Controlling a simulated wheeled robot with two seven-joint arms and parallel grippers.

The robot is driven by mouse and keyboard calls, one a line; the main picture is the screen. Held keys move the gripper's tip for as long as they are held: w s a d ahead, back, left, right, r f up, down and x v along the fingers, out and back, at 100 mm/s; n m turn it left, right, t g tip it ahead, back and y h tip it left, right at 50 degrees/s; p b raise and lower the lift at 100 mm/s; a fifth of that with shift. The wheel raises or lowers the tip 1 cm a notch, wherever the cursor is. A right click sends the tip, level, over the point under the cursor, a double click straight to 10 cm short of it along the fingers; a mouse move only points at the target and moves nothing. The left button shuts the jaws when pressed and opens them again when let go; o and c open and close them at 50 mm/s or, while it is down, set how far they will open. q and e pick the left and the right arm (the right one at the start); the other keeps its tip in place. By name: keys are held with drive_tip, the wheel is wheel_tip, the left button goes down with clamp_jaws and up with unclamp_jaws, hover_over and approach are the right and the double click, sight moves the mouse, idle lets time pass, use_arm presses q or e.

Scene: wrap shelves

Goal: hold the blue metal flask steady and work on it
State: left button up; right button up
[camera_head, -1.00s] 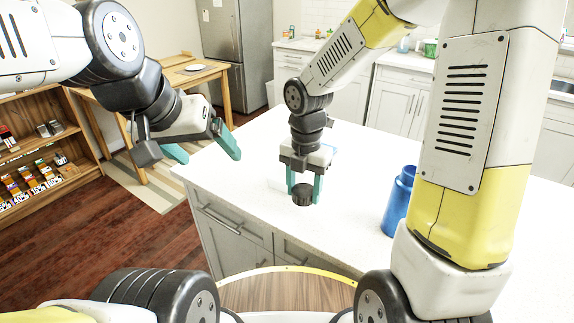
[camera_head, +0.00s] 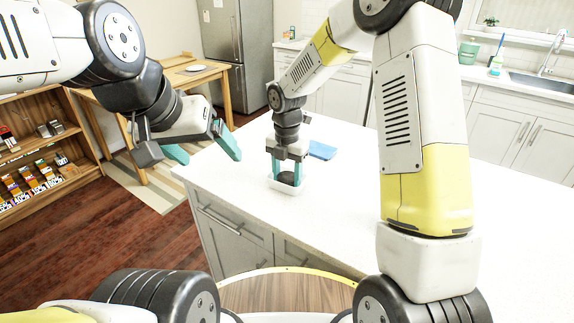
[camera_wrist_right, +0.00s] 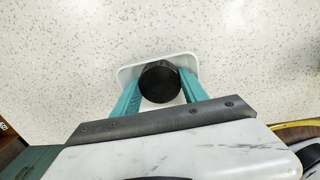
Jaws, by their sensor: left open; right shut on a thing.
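My right gripper (camera_head: 286,172) is shut on a round black lid (camera_head: 286,178). The lid is low in or just over a small white tray (camera_head: 288,190) on the white counter; I cannot tell if it touches the tray's floor. In the right wrist view the lid (camera_wrist_right: 160,84) is between the teal fingers, with the white tray (camera_wrist_right: 188,62) around it.
The counter's front left part is clear. A wooden shelf (camera_head: 40,165) with small goods stands at the left, and a wooden table (camera_head: 185,75) is behind.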

sight(287, 176)
drive_tip(key=shift+f, duration=0.2)
drive_tip(key=o, duration=1.3)
drive_tip(key=s+d+r+m, duration=0.1)
drive_tip(key=d+r+m, duration=0.1)
drive_tip(key=r, duration=0.4)
drive_tip(key=s+d+r+m+t, duration=0.1)
drive_tip(key=s+r+m, duration=0.1)
drive_tip(key=r, duration=0.4)
drive_tip(key=s+d+r+m, duration=0.1)
drive_tip(key=d+r+m, duration=0.15)
drive_tip(key=r, duration=0.35)
drive_tip(key=s+d+r+m+t, duration=0.1)
drive_tip(key=s+d+m, duration=0.2)
drive_tip(key=s+m, duration=0.3)
drive_tip(key=s+d+r+m+t+y, duration=0.1)
drive_tip(key=s+d+r+m+t, duration=0.1)
drive_tip(key=s+m, duration=0.4)
drive_tip(key=s+d+r+m+t+y, duration=0.1)
drive_tip(key=s+d+r+m+t, duration=0.1)
drive_tip(key=s+m, duration=0.4)
drive_tip(key=shift+s+d+m, duration=0.1)
drive_tip(key=shift+d+m, duration=0.2)
drive_tip(key=shift+m, duration=0.6)
drive_tip(key=shift+w+d+m, duration=0.1)
drive_tip(key=shift+d+m, duration=0.15)
drive_tip(key=shift+m, duration=0.6)
drive_tip(key=shift+s+d+m, duration=0.1)
drive_tip(key=shift+d+m, duration=0.2)
drive_tip(key=shift+m, duration=0.6)
